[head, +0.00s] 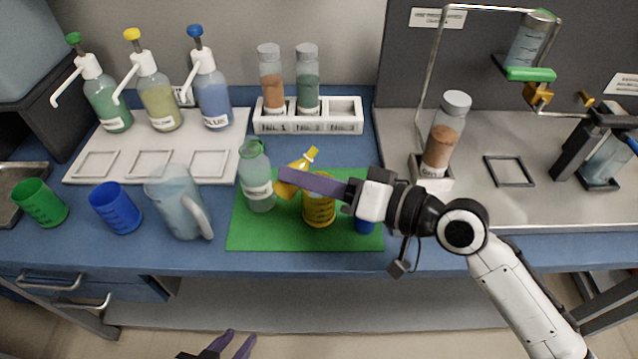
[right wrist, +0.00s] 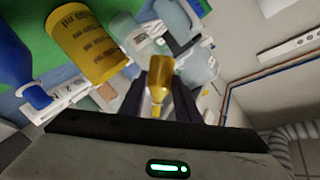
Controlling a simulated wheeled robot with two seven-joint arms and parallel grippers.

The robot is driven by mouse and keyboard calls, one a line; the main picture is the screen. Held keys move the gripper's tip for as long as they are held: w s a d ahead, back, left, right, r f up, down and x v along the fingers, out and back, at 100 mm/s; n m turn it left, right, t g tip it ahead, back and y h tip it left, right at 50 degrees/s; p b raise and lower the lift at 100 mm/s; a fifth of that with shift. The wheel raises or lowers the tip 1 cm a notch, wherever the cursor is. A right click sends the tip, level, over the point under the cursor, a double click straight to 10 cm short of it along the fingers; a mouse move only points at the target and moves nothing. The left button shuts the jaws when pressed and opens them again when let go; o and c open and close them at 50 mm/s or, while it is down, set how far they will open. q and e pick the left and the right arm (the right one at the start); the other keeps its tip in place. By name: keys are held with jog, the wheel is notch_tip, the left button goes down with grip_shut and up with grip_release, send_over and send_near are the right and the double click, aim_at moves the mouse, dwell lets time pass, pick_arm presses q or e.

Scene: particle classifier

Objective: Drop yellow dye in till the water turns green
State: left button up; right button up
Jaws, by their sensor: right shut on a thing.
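My right gripper (head: 312,184) is shut on a small yellow dye bottle (head: 286,189), tilted with its narrow nozzle up and to the right. The purple finger hides its middle. In the right wrist view the dye bottle (right wrist: 160,74) sits between the fingers. A yellow labelled container (head: 319,213) stands below the finger; it also shows in the right wrist view (right wrist: 92,50). A clear, pale-green bottle (head: 257,182) with a green rim stands left of the dye bottle. I cannot tell its water's exact colour. My left gripper (head: 233,346) is open and empty at the bottom edge.
On the green mat (head: 245,237), a blue object (head: 364,226) is partly hidden by my right gripper. A clear jug (head: 180,204), blue cup (head: 116,208) and green cup (head: 40,203) stand left. Pump bottles and a vial rack (head: 308,128) stand behind.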

pick_arm(q)
jog(key=shift+s+f+b, duration=0.1)
jog(key=shift+f+b, duration=0.5)
jog(key=shift+f, duration=0.05)
pick_arm(e)
jog(key=shift+f+m+y, duration=0.2)
jog(key=shift+m+y, duration=0.1)
pick_arm(q)
jog(key=shift+d+f+b, duration=0.15)
jog(key=shift+f+b, duration=0.2)
jog(key=shift+b, duration=0.15)
pick_arm(e)
jog(key=shift+s+a+f+m, duration=0.1)
jog(key=shift+a+f+m, duration=0.1)
jog(key=shift+m, duration=0.1)
dwell(0.3)
pick_arm(q)
jog(key=shift+w+d+f+b, duration=0.15)
jog(key=shift+w+b, duration=0.1)
jog(key=shift+b, duration=0.2)
pick_arm(e)
jog(key=shift+s+r+m+y, duration=0.1)
jog(key=shift+r+m+y, duration=0.25)
jog(key=shift+m+y, duration=0.25)
dwell(1.5)
